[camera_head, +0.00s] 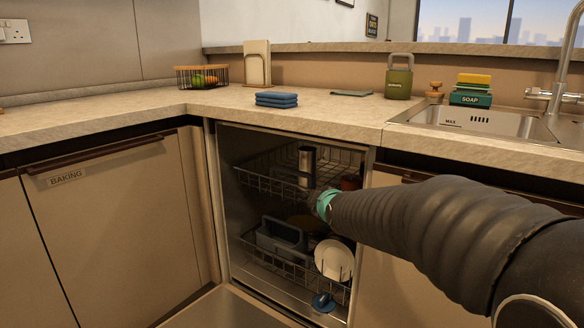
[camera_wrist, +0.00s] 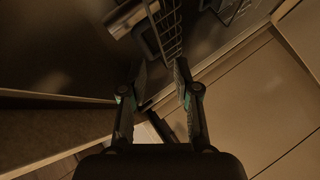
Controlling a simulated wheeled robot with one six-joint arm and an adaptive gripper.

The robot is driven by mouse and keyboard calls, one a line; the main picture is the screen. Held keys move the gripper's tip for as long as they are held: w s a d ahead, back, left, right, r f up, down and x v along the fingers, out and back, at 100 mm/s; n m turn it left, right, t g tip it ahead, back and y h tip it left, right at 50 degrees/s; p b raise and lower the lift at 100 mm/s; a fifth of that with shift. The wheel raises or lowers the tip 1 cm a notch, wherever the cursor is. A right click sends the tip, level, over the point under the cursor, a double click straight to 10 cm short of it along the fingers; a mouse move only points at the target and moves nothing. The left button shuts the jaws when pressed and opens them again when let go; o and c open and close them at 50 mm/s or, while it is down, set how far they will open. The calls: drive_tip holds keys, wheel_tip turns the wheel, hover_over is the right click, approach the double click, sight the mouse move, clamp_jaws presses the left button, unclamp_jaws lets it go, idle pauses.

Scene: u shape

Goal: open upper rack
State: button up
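The upper rack (camera_head: 262,184) is a dark wire basket inside the open dishwasher under the counter. It holds a metal tumbler (camera_head: 306,162) and a reddish-brown item (camera_head: 351,183). My gripper (camera_head: 322,204) is in front of the dishwasher opening, near the right part of the upper rack's front; my arm hides some of that side. In the wrist view, my gripper (camera_wrist: 161,75) has its two fingers apart with nothing seen between them. A wire rack (camera_wrist: 165,35) shows beyond the fingertips; I cannot tell whether they touch it.
The lower rack (camera_head: 262,258) holds a grey caddy (camera_head: 280,238), a white plate (camera_head: 333,259) and a blue item (camera_head: 323,302). The dishwasher door (camera_head: 235,308) lies lowered in front. A cabinet (camera_head: 120,225) stands left. The counter (camera_head: 330,113) runs above.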

sight(291, 173)
drive_tip(key=w+a+n, duration=0.1)
drive_tip(key=w+a, duration=0.1)
drive_tip(key=w, duration=0.5)
drive_tip(key=w+a+f+n+t+p, duration=0.1)
drive_tip(key=w+a+n, duration=0.1)
drive_tip(key=w, duration=0.5)
drive_tip(key=w+a+n+t+y+p, duration=0.1)
drive_tip(key=w+a, duration=0.3)
drive_tip(key=w, duration=0.4)
drive_tip(key=shift+f, duration=0.2)
clamp_jaws()
